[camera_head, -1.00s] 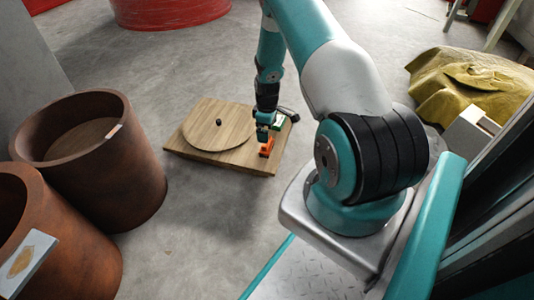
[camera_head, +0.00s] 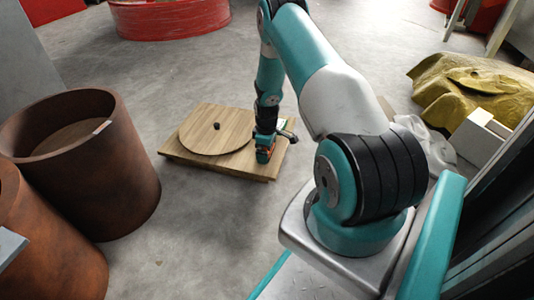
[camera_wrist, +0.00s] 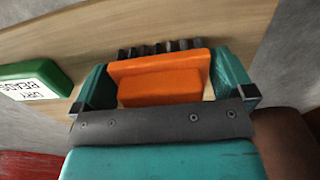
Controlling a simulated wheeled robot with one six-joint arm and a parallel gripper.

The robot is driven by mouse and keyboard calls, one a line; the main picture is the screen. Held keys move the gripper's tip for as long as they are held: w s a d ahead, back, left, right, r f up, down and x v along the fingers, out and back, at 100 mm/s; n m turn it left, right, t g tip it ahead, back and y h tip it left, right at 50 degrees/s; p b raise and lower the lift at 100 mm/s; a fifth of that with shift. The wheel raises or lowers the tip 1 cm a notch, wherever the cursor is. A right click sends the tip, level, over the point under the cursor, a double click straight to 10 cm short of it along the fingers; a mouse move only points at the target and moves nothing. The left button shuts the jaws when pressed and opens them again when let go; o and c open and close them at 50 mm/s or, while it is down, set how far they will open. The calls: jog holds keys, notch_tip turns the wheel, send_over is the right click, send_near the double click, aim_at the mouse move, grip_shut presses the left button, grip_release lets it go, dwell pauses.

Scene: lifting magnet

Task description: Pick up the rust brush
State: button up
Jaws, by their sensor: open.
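The rust brush (camera_wrist: 160,75) is an orange block with a row of dark bristles along its far edge in the wrist view. It lies on a wooden board (camera_wrist: 285,15). My gripper (camera_wrist: 163,82) is open, with one teal finger at each side of the brush. The right finger is very close to the brush, and a small gap shows at the left. In the head view my gripper (camera_head: 264,152) is down at the right part of the board (camera_head: 200,167) and hides most of the brush.
A green block with a white label (camera_wrist: 35,80) lies left of my gripper in the wrist view. A round wooden disc with a dark knob (camera_head: 216,127) lies on the board. Brown drums (camera_head: 110,165) stand at left. A yellow cover (camera_head: 470,85) is at right.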

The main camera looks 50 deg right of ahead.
jog(key=c, duration=0.6)
jog(key=shift+c, duration=0.2)
jog(key=shift+r, duration=0.15)
notch_tip(320, 180, up, 20)
jog(key=p, duration=1.1)
